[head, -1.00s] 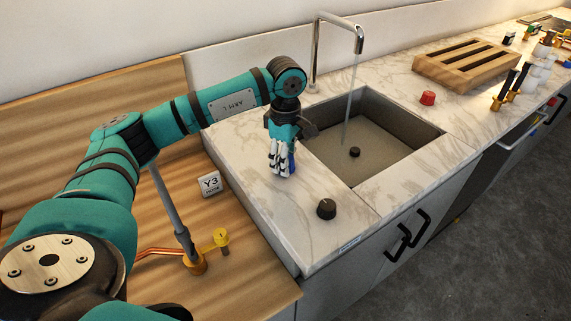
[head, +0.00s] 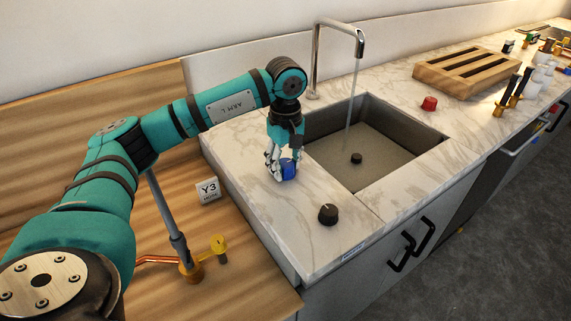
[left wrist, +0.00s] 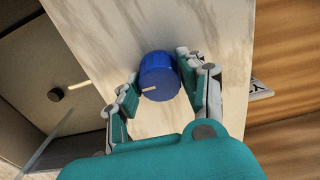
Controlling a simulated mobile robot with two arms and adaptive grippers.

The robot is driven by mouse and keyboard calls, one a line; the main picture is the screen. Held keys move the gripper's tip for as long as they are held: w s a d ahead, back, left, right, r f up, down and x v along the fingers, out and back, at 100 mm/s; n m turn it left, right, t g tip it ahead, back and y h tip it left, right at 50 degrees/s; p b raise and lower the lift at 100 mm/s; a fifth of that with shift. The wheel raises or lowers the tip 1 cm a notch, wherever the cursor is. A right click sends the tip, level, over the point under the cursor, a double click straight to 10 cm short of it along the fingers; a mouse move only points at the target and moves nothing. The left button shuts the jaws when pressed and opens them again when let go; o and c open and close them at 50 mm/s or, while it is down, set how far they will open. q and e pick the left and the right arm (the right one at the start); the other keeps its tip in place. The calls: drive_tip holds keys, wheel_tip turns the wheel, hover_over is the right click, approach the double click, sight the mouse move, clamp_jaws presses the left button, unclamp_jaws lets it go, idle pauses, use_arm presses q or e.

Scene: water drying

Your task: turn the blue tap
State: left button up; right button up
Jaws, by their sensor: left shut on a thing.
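The blue tap (head: 289,169) is a round knob on the marble counter, left of the sink in the head view. In the left wrist view the blue tap (left wrist: 159,75) sits between the two fingers, with a pale pointer line on it. My left gripper (head: 281,166) reaches down from above and is shut on the tap; it also shows in the left wrist view (left wrist: 160,88). Part of the tap is hidden behind the fingers in the head view. My right gripper is not in view.
A black knob (head: 328,214) stands on the counter in front of the sink and a red knob (head: 429,103) on its far side. Water runs from the tall faucet (head: 338,37) into the sink (head: 412,153). A wooden rack (head: 462,77) stands at the back right.

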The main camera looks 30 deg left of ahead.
sight(286, 163)
use_arm(q)
drive_tip(key=shift+w+r, duration=0.1)
drive_tip(key=shift+r, duration=0.05)
drive_tip(key=o, duration=1.2)
drive_tip(key=shift+c, duration=0.2)
wheel_tip(286, 163, up, 12)
